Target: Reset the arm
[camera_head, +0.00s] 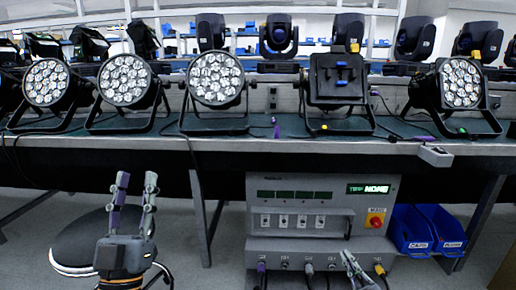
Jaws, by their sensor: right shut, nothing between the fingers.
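My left gripper (137,182) is in the lower left, pointing up in front of the table's front edge. Its two fingers stand apart with nothing between them, so it is open. My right gripper (347,256) shows only partly at the bottom, in front of the lower part of the grey test box. Its fingers are close together, shut and empty. Neither gripper touches a par can.
Several par cans (215,79) stand in a row on the table (275,146). One fixture (336,80) shows its back. The grey test box (320,188) and blue bins (412,230) are below the table edge. A round stool (85,240) stands behind my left gripper.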

